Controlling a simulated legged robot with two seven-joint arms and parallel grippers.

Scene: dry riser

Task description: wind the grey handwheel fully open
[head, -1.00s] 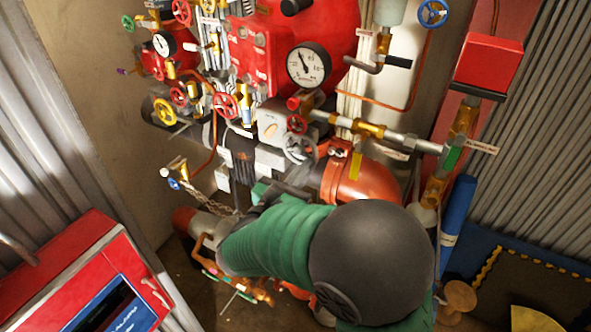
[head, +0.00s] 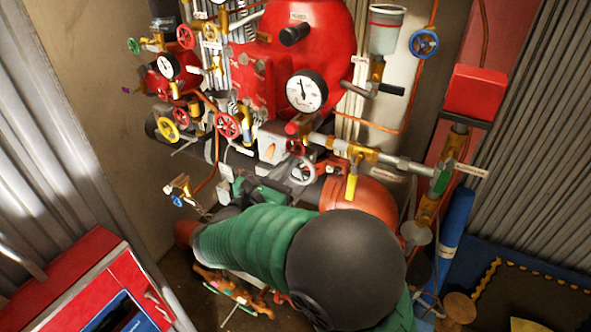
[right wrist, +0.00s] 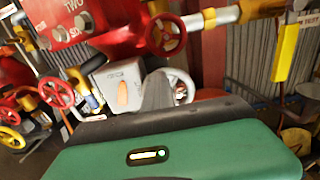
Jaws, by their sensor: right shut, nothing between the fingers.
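The grey handwheel (head: 303,170) sits below the large gauge, on the pipework left of the orange-red pipe elbow. It also shows in the right wrist view (right wrist: 184,86), partly hidden behind my gripper's grey finger. My right gripper (head: 285,188) is shut and empty, just below and left of the wheel, its green body in front of the pipes. In the right wrist view the finger tip (right wrist: 158,78) overlaps the left part of the rim; I cannot tell whether it touches. My left gripper is not in view.
A red handwheel (right wrist: 166,35) stands close above the grey one. A grey box with an orange mark (right wrist: 122,88) is just left of it. A yellow lever (head: 352,186) hangs to the right. A red cabinet (head: 75,285) stands at lower left.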

